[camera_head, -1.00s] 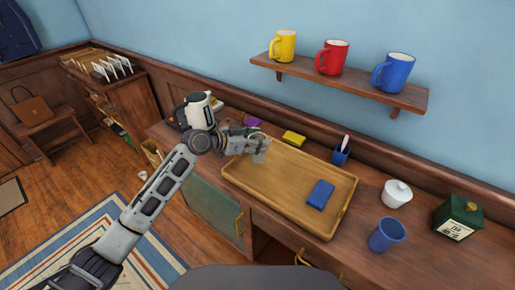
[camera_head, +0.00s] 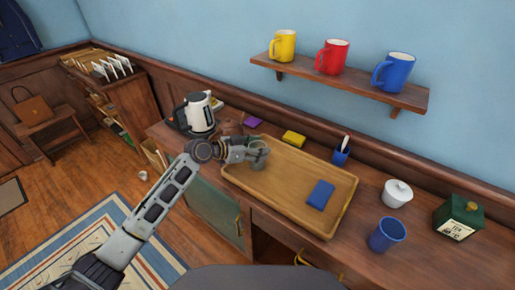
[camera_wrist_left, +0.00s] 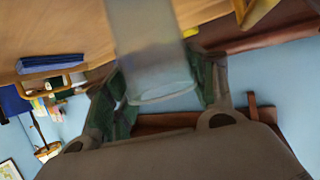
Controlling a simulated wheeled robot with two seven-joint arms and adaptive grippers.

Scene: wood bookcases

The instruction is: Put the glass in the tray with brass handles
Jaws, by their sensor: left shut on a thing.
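The clear glass (camera_head: 259,158) is held by my left gripper (camera_head: 250,152), whose fingers are shut on it. It is over the far left corner of the wooden tray (camera_head: 275,190). I cannot tell whether the glass touches the tray floor. In the left wrist view the glass (camera_wrist_left: 155,55) shows between the two dark green finger pads of my gripper (camera_wrist_left: 160,85). The tray lies on the desk and holds a blue block (camera_head: 320,194) in its right half. My right gripper is not in view.
Behind the tray are a yellow block (camera_head: 294,137) and a blue pen cup (camera_head: 341,153). A white kettle (camera_head: 200,113) stands left. The tray's middle is free.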

